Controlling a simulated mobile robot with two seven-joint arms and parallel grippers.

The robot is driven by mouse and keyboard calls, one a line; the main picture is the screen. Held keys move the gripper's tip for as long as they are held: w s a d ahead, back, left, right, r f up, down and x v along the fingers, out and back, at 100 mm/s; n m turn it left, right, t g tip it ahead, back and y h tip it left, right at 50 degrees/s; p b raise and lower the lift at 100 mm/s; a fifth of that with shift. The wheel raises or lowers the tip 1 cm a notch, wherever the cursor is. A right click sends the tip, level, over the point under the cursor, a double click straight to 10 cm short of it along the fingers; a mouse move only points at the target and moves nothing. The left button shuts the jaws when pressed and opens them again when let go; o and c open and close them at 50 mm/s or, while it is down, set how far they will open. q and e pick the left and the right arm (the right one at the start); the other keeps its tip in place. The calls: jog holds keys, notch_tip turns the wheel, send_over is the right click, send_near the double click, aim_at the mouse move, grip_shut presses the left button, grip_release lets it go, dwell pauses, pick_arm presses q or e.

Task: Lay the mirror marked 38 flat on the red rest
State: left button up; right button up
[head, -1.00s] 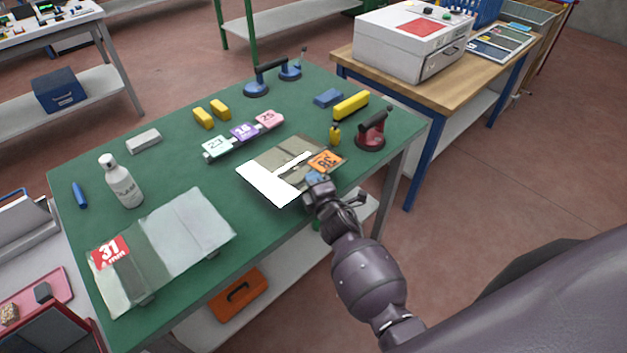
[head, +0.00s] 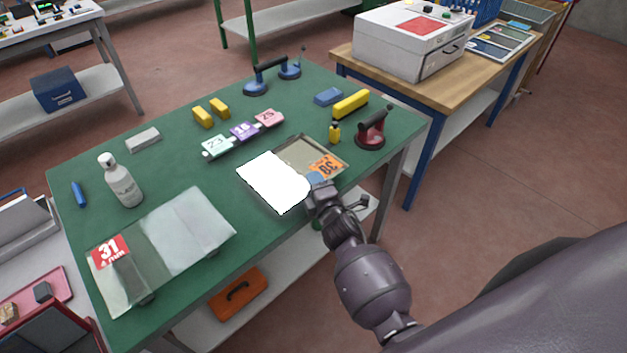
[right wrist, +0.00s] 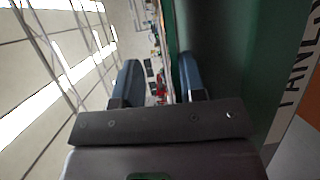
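The mirror (head: 299,151) lies at the near right edge of the green table in the head view, with an orange label (head: 325,167) reading 38 upside down. Much of its surface shows a bright white reflection. My right gripper (head: 317,180) is at its near right edge, a blue fingertip overlapping the label. In the right wrist view the two blue fingers (right wrist: 160,82) stand apart with a clear gap; the mirror is hard to make out there. The red rest (head: 418,27) is the bare red pad on top of the white machine. My left gripper is not in view.
A glass sheet (head: 185,240) marked 31 lies at the near left. A red suction cup (head: 372,130), small yellow bottle (head: 335,132) and yellow block (head: 351,104) stand right of the mirror. Tags (head: 243,131) lie behind it. The white machine (head: 395,50) stands on a wooden bench.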

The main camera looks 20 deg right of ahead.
jog(key=s+r, duration=0.1)
jog(key=s, duration=0.8)
jog(key=shift+a, duration=0.2)
jog(key=shift+s, duration=0.1)
jog(key=s+d+f+m+g, duration=0.1)
jog(key=s+f+m+g, duration=0.1)
jog(key=s+m, duration=0.3)
jog(key=s+d+f+m+g, duration=0.2)
jog(key=s+m, duration=0.4)
jog(key=m, duration=0.6)
jog(key=shift+s+d+y, duration=0.2)
jog(key=shift+d+y, duration=0.1)
jog(key=shift+g, duration=0.6)
jog(key=s, duration=0.1)
jog(key=s+f, duration=0.1)
jog(key=s, duration=0.1)
jog(key=s+d+f, duration=0.1)
jog(key=s, duration=0.1)
jog(key=shift+s+f, duration=0.1)
jog(key=shift+s, duration=0.05)
jog(key=shift+c, duration=0.8)
jog(key=shift+s+d+f, duration=0.1)
jog(key=shift+s, duration=0.1)
jog(key=shift+c, duration=1.2)
grip_shut()
